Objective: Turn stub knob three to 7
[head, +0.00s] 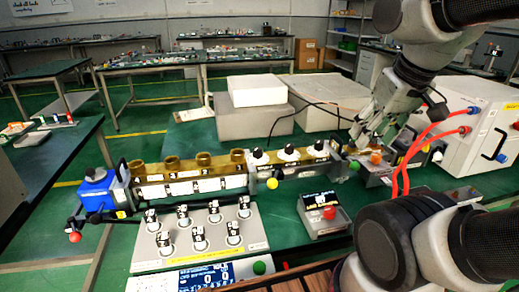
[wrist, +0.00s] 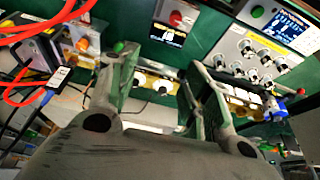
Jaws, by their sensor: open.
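Three black-and-white stub knobs stand in a row on the silver-and-brass waveguide section: a left one (head: 260,157), a middle one (head: 290,153) and a right one (head: 320,148). I cannot read their number labels or settings. My gripper (head: 362,136) is to the right of the right knob, apart from it, above the orange-knob unit. In the wrist view my gripper (wrist: 163,62) is open with nothing held. Two white knobs, one (wrist: 139,78) and another (wrist: 162,88), show between its fingers, farther off; I cannot tell which ones.
A control panel (head: 246,238) with several knobs and a display stands in front. A small box with a red button (head: 328,212) is right of it. Red cables (head: 402,165) run to a white cabinet (head: 478,125) at right. Grey blocks (head: 245,122) stand behind the waveguide.

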